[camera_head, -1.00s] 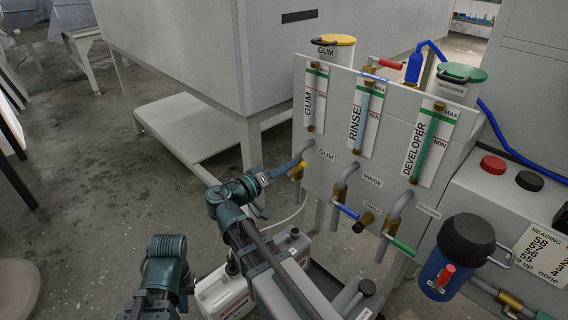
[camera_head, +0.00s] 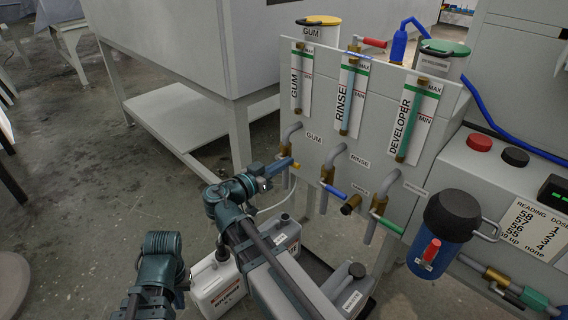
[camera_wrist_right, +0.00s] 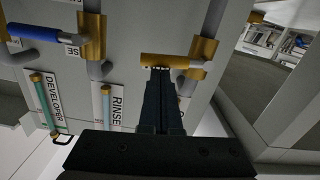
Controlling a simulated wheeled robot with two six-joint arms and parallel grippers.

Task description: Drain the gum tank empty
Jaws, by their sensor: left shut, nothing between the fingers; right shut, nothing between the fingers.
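The gum tank (camera_head: 318,24) has a yellow lid and stands behind the grey panel. Its sight gauge (camera_head: 301,78) is on the panel front; I cannot read the level surely. Below is the gum drain pipe (camera_head: 288,132) with a yellow-handled valve (camera_head: 296,165). In the right wrist view the valve handle (camera_wrist_right: 160,60) lies crosswise to its pipe, beside the brass body (camera_wrist_right: 204,52). My right gripper (camera_head: 284,168) is shut and empty, its fingertips (camera_wrist_right: 159,72) at the handle; contact is unclear. My left gripper (camera_head: 186,284) is low at left, shut, its fingers hard to make out.
The rinse valve has a blue handle (camera_head: 335,191) and the developer valve a green one (camera_head: 391,226). A white jug (camera_head: 220,288) and grey jugs (camera_head: 284,238) stand below. A blue filter housing (camera_head: 432,243) juts out at right. Open floor lies to the left.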

